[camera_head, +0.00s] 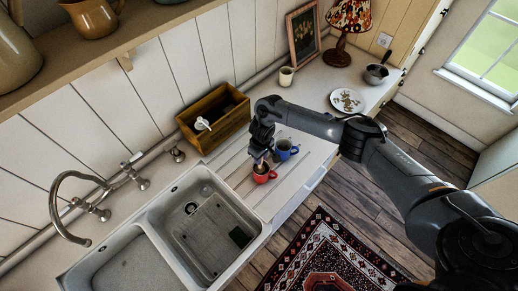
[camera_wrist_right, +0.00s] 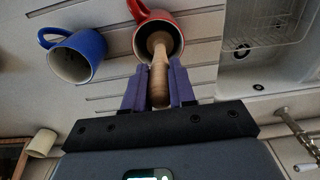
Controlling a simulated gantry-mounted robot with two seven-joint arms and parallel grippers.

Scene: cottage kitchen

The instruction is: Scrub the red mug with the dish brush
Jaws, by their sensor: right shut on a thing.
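The red mug (camera_head: 262,178) stands on the ribbed drainboard beside the sink. In the right wrist view the red mug (camera_wrist_right: 172,21) shows its dark mouth toward my gripper. My right gripper (camera_head: 262,153) is just above the red mug. In the right wrist view my right gripper (camera_wrist_right: 158,88) is shut on the wooden handle of the dish brush (camera_wrist_right: 158,70). The brush's far end is at the mug's mouth and seems to be inside it; the bristles are not visible. My left gripper is not in view.
A blue mug (camera_head: 285,151) stands close behind the red mug. The sink (camera_head: 262,231) is to the left. A wooden crate (camera_head: 226,127) stands against the wall with a white object (camera_head: 202,124) in it. A cream cup (camera_head: 286,77), plate (camera_head: 347,101) and pan (camera_head: 377,74) stand farther back.

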